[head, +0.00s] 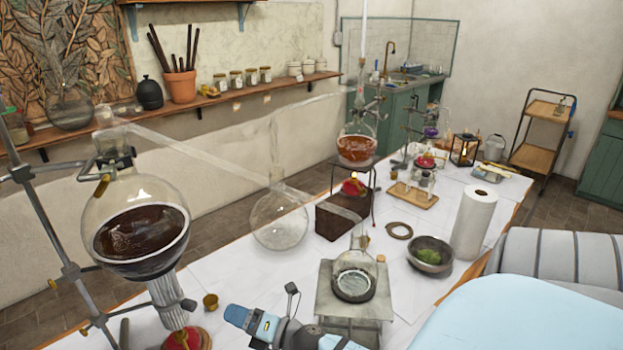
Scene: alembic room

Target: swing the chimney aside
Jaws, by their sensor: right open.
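A grey ribbed metal sleeve, which looks like the chimney (170,298), stands upright under a large round flask (135,222) of dark liquid at the left. A red-based burner (187,339) sits below the sleeve. My right gripper (245,326) is low in the view, to the right of the sleeve and apart from it. It points left, is open, and holds nothing that I can see. My left gripper is not in view.
A metal stand (68,268) holds the flask from the left. A small brass cup (211,302) stands between sleeve and gripper. An empty round receiver (279,222) and a square stand (355,302) with a flask are beyond. White table covering lies bare between them.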

